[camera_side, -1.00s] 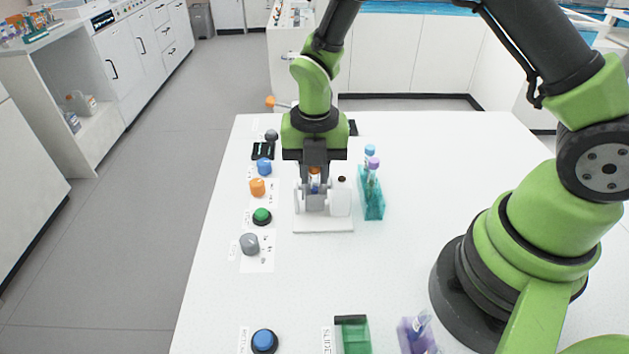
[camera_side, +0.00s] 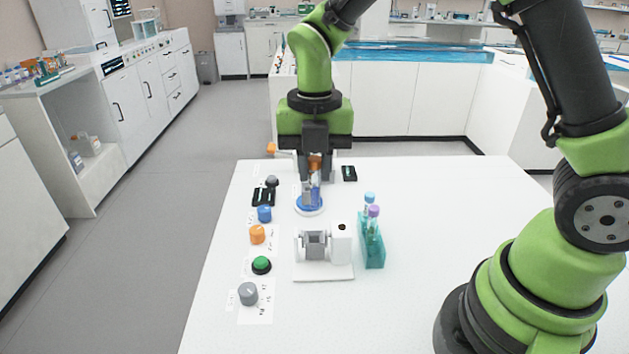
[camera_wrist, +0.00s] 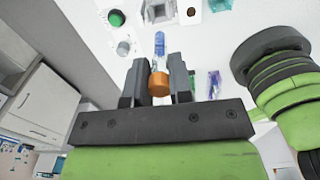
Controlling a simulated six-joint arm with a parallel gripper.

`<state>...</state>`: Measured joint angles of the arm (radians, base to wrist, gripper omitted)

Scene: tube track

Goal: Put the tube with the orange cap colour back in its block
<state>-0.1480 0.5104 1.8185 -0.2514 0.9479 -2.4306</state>
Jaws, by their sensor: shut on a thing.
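My gripper (camera_side: 315,176) is shut on the orange-capped tube (camera_side: 315,163) and holds it upright above the table, behind the white device. In the wrist view the orange cap (camera_wrist: 158,85) sits between the fingers of my gripper (camera_wrist: 160,78), with the blue-tinted tube body (camera_wrist: 160,44) pointing away. Around the tube's lower end in the side view is a blue-and-white round pad (camera_side: 309,206); I cannot tell whether they touch. A teal block (camera_side: 373,252) stands right of the device, holding a blue-capped tube (camera_side: 369,198) and a purple-capped tube (camera_side: 374,211).
The white device (camera_side: 323,260) has a grey part in an open middle. Left of it runs a row of controls: blue knob (camera_side: 264,214), orange knob (camera_side: 257,235), green button (camera_side: 261,265), grey knob (camera_side: 248,294).

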